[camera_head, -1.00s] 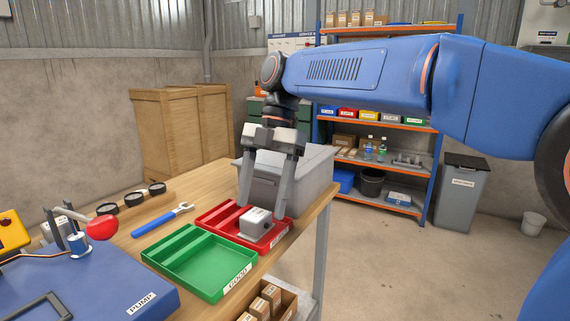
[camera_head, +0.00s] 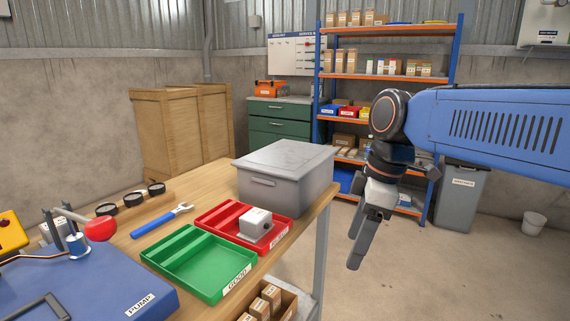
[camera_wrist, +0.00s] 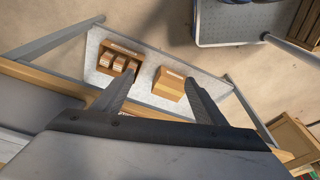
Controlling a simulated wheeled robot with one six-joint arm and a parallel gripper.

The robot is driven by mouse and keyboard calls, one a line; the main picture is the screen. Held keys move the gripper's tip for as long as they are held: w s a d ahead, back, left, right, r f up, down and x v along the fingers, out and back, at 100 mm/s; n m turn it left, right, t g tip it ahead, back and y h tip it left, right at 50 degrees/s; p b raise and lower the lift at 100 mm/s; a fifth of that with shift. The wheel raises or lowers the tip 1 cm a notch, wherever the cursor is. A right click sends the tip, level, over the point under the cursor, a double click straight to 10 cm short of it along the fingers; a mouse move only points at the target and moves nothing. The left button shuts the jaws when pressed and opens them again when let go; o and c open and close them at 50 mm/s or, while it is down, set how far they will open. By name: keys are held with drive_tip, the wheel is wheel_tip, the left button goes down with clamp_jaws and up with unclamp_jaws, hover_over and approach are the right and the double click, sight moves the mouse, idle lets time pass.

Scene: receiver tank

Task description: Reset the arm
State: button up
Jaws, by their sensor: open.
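My gripper (camera_head: 362,240) hangs in free air to the right of the workbench, pointing down, in the head view. It is empty. In the wrist view my gripper (camera_wrist: 160,92) shows its two fingers spread apart, with nothing between them. Below and beyond the fingers are the bench's lower shelf (camera_wrist: 205,92) and cardboard boxes. My blue arm reaches in from the right edge of the head view.
On the workbench (camera_head: 205,180) are a red tray (camera_head: 222,212) holding a grey block (camera_head: 256,222), a green tray (camera_head: 172,262), a lidded grey bin (camera_head: 285,190), a wrench (camera_head: 160,219) and a blue pump base (camera_head: 100,280). Open floor (camera_head: 450,270) lies to the right.

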drive_tip(key=s+d+f+m+t+h, duration=0.2)
drive_tip(key=s+d+f+m+t, duration=0.2)
drive_tip(key=s+d+f+m, duration=0.7)
drive_tip(key=d+f+m, duration=0.2)
drive_tip(key=d+m, duration=0.1)
drive_tip(key=m, duration=0.1)
drive_tip(key=shift+d+f, duration=0.35)
